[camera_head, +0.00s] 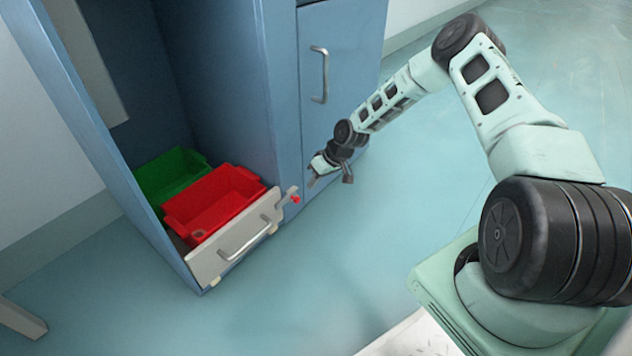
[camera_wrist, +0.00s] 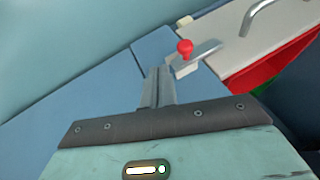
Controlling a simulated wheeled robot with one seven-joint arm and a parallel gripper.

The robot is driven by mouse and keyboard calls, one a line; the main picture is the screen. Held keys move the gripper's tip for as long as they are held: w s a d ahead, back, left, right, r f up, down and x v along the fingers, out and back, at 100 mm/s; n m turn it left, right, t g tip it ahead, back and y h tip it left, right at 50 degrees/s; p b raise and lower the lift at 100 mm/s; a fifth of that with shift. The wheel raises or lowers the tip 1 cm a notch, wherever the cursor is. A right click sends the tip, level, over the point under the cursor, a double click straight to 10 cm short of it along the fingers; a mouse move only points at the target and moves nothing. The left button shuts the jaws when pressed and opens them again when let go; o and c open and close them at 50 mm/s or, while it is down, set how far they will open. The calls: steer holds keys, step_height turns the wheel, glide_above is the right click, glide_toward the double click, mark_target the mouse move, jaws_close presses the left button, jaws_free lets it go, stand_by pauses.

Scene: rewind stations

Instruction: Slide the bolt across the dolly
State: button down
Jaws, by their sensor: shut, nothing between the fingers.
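The bolt (camera_head: 289,194) is a grey bar with a red knob (camera_head: 295,199), at the right end of the dolly's pale front panel (camera_head: 207,268), by the blue cabinet's upright. In the wrist view the bolt (camera_wrist: 207,51) and its red knob (camera_wrist: 184,46) show just beyond my fingertips. The dolly's panel (camera_wrist: 265,45) is at the upper right there. My gripper (camera_head: 312,182) is shut and empty, to the right of the knob and apart from it in the head view. In the wrist view my gripper (camera_wrist: 158,72) points toward the knob; I cannot tell the exact gap.
A red bin (camera_head: 213,203) and a green bin (camera_head: 170,172) sit behind the panel inside the cabinet bay. The panel has a metal handle (camera_head: 245,243). A blue door with a handle (camera_head: 320,75) stands behind my arm. The floor (camera_head: 330,260) in front is clear.

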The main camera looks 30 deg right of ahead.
steer(key=p+v, duration=0.5)
steer(key=v, duration=0.5)
steer(key=s+a+r+n+g+h+p, duration=0.15)
steer(key=s+a+r, duration=0.35)
steer(key=a+r, duration=0.5)
steer(key=s+a+r+n+g+h+p, duration=0.15)
steer(key=s+a+r, duration=0.35)
steer(key=a+r, duration=0.5)
steer(key=s+a+r+n+p, duration=0.1)
steer(key=s+a+r, duration=0.1)
steer(key=s+r, duration=0.45)
steer(key=s+a+r+h+p, duration=0.1)
steer(key=s+a+r, duration=0.25)
steer(key=s, duration=0.65)
steer(key=s+a+r+n, duration=0.1)
steer(key=s+r, duration=0.5)
steer(key=s, duration=0.3)
step_height(320, 180, up, 38)
steer(key=p, duration=3.8)
steer(key=shift+f, duration=0.2)
steer(key=shift+w+a, duration=0.1)
